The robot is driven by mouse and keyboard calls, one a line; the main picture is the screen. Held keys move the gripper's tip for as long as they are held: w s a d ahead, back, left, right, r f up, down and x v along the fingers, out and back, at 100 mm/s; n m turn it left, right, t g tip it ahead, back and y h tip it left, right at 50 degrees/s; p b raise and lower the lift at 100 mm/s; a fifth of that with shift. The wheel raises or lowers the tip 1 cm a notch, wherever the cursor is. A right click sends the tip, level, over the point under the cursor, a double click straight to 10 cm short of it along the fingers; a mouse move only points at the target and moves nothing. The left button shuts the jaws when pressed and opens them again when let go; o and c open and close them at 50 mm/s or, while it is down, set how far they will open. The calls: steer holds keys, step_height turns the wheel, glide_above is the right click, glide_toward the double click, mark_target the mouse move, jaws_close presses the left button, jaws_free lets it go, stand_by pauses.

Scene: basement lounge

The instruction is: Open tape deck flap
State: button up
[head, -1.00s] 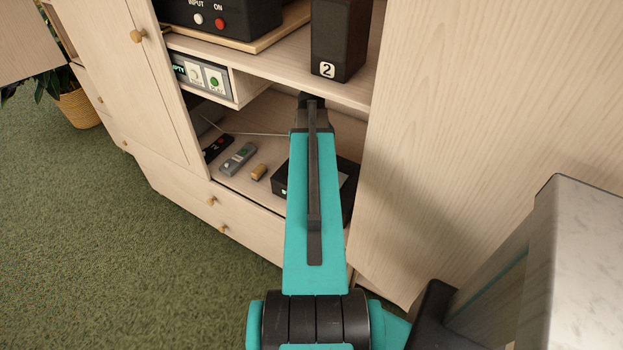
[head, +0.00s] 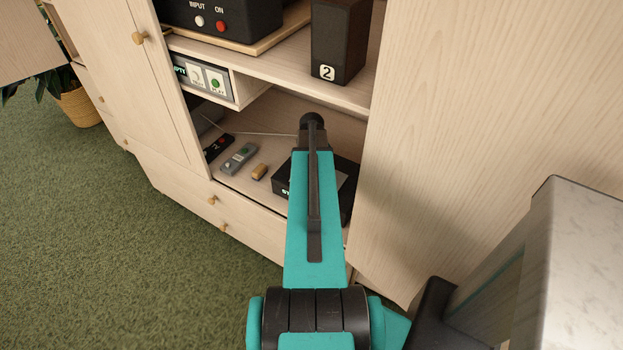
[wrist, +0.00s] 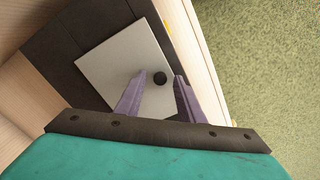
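The tape deck, a low black box (head: 281,189) with part of a white label on its front, sits on the lower shelf, partly behind my arm. In the wrist view its dark top (wrist: 88,33) bears a light grey flap (wrist: 110,62) with a round black knob (wrist: 160,78) near one edge. The flap appears to lie flat. My gripper (wrist: 161,77) is open over the flap, its two purple fingers apart with the knob showing between their tips. I cannot tell how far the tips are above it. In the head view my arm hides the fingers.
Left of the deck lie a tan cylinder (head: 259,172), a grey remote (head: 239,158) and a dark remote (head: 217,147). A thin rod (head: 265,134) lies behind. A speaker marked 2 (head: 340,45) stands on the shelf above. A wooden panel (head: 440,120) bounds the right side.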

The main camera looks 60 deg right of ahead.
steer(key=shift+f, duration=0.1)
steer(key=shift+c, duration=0.4)
jaws_close()
steer(key=shift+d, duration=0.1)
